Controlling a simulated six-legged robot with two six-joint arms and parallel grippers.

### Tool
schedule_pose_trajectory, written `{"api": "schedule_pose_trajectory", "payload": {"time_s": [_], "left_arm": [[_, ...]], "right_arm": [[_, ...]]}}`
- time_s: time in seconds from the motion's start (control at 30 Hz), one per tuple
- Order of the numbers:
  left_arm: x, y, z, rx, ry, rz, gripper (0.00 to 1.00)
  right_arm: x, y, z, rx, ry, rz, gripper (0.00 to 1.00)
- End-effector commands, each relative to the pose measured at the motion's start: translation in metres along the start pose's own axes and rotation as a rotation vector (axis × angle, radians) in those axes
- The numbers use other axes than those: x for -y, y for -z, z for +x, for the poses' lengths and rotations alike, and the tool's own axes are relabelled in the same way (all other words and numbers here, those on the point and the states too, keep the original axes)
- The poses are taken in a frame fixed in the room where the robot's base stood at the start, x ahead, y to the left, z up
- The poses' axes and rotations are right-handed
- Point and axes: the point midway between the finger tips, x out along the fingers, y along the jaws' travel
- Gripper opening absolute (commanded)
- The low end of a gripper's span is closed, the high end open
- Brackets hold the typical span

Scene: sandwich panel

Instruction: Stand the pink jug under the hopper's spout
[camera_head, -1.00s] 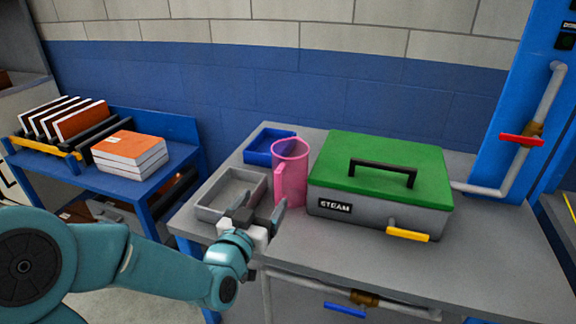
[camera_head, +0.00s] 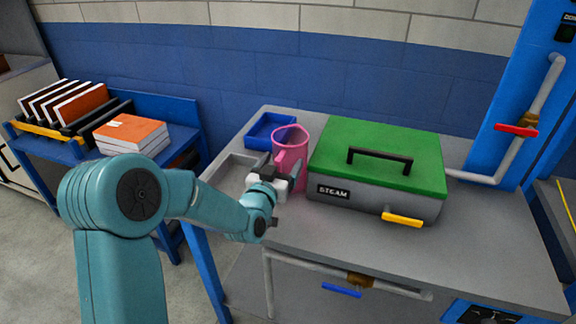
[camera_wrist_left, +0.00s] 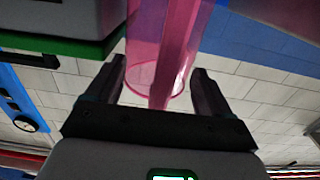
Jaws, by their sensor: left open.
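The pink jug (camera_head: 291,146) stands upright on the grey table, just left of the green-lidded steam box. My left gripper (camera_head: 275,170) is at the near left side of the jug, at its handle. In the left wrist view, the jug (camera_wrist_left: 187,50) reaches between the two spread fingers of the left gripper (camera_wrist_left: 160,78), with its handle (camera_wrist_left: 163,75) towards the palm. The fingers are open, with gaps beside the handle. The hopper and its spout are not recognisable in these frames. My right gripper is not in view.
The steam box (camera_head: 375,170) stands close to the jug's right. A blue tray (camera_head: 268,131) lies behind the jug, and a grey tray (camera_head: 235,165) is to its left, partly behind my arm. The table front (camera_head: 390,255) is clear. A blue book cart (camera_head: 190,125) stands left.

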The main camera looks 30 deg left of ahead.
Motion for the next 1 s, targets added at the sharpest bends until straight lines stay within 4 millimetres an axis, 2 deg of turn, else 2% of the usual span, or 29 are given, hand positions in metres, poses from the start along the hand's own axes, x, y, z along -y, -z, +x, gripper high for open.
{"api": "schedule_pose_trajectory", "payload": {"time_s": [0.07, 0.1, 0.27, 0.3, 0.33, 0.37, 0.77, 0.87, 1.0], "left_arm": [[0.000, 0.000, 0.000, 0.000, 0.000, 0.000, 0.81], [0.000, 0.000, 0.000, 0.000, 0.000, 0.000, 0.78], [0.000, 0.000, 0.000, 0.000, 0.000, 0.000, 0.26], [0.000, 0.000, -0.001, 0.000, 0.000, 0.000, 0.13], [0.000, 0.000, -0.001, 0.000, 0.000, 0.000, 0.03], [0.000, 0.000, -0.001, 0.000, 0.000, 0.000, 0.00], [0.000, 0.007, 0.000, -0.004, 0.001, 0.000, 0.00], [0.000, 0.017, 0.000, -0.005, 0.001, 0.000, 0.00], [0.000, 0.045, 0.000, -0.009, 0.001, 0.000, 0.00]], "right_arm": [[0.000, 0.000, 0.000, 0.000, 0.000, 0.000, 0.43], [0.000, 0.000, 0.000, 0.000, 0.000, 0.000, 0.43], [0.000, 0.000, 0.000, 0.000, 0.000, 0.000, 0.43], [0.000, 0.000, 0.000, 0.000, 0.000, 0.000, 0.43], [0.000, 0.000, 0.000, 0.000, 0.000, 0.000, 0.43], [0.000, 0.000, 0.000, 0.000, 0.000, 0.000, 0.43], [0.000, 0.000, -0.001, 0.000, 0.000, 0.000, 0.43], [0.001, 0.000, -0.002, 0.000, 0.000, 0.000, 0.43], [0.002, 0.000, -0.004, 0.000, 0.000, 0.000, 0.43]]}}
